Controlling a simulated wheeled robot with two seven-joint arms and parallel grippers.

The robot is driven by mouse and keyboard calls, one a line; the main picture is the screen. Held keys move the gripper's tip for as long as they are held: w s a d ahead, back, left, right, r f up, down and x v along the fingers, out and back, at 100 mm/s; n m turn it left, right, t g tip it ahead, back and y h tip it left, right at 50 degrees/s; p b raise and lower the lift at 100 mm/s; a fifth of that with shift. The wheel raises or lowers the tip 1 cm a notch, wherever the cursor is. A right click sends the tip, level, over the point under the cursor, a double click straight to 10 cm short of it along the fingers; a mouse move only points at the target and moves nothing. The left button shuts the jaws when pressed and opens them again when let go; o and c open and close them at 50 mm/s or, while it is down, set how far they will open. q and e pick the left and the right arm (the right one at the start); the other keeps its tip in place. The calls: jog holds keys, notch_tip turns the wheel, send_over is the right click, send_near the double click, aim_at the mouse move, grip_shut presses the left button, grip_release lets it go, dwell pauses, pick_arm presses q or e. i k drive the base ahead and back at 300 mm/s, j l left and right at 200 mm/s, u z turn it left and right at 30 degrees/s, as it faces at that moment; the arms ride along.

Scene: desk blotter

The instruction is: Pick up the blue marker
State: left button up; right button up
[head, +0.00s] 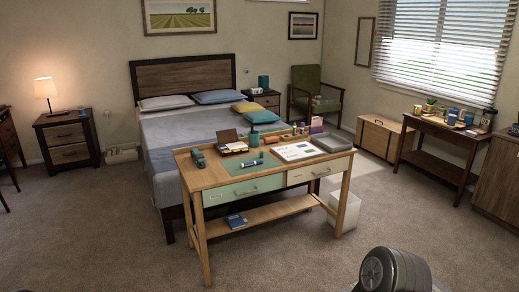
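A small blue and white, marker-like thing (252,163) lies on the green blotter (235,167) on top of the wooden desk (206,177). It is too small to be sure that it is the blue marker. Neither of my grippers shows in the head view. A dark rounded part of mine stands at the bottom right, well apart from the desk.
A teal cup (254,139), an open brown box (229,140), a green stapler-like thing (198,158), papers (297,151) and a grey tray (333,143) crowd the desktop. A white bin (344,211) stands by the desk. Carpet (100,230) in front is clear.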

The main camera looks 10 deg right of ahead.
aim_at(251, 163)
jog(key=i+l, duration=0.4)
jog(key=i, duration=0.15)
jog(key=i+l, duration=0.35)
jog(key=i, duration=0.2)
jog(key=i+l, duration=0.4)
jog(key=i, duration=0.15)
jog(key=i+j, duration=1.15)
jog(key=z, duration=1.95)
jog(key=j, duration=0.1)
